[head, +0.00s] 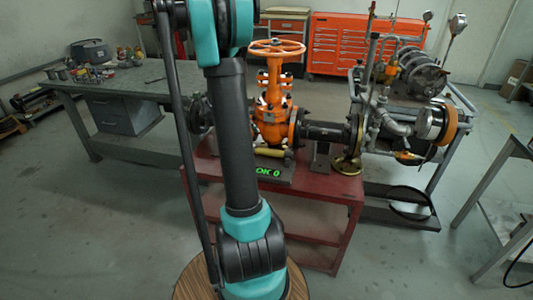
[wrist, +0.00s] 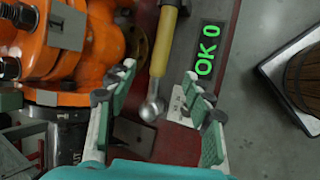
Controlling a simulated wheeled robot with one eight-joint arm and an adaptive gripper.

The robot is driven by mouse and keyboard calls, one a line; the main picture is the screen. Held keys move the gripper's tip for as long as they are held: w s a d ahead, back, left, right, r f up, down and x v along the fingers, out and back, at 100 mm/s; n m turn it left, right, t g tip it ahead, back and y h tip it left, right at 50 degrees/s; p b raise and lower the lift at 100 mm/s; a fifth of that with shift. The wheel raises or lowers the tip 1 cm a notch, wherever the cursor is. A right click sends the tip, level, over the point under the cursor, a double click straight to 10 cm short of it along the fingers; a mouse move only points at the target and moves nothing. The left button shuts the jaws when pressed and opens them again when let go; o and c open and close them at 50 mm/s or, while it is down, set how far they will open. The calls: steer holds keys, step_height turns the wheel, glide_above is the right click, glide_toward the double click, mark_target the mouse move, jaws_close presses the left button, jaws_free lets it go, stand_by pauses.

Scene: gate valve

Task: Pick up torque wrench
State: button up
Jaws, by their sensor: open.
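The torque wrench (wrist: 164,40) has a yellow handle and a silver rounded head (wrist: 152,108). In the wrist view it runs from the top edge down between the fingers of my gripper (wrist: 160,78). The gripper is open, with a finger on each side and visible space between each finger and the wrench. In the head view the yellow handle (head: 271,152) lies on the red bench in front of the orange gate valve (head: 272,100), partly behind my arm. My gripper is not visible in the head view.
The orange valve body (wrist: 65,45) is close to the left finger. A display reading "OK 0" (wrist: 207,50) is right of the wrench. The red bench (head: 320,185) carries the valve and pipe (head: 325,132). A grey workbench (head: 130,82) stands behind left, an orange tool cabinet (head: 350,45) behind.

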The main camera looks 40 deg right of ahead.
mark_target(265, 150)
steer(key=x, duration=1.3)
steer(key=shift+s+f, duration=0.1)
steer(key=shift+f, duration=0.4)
jaws_close()
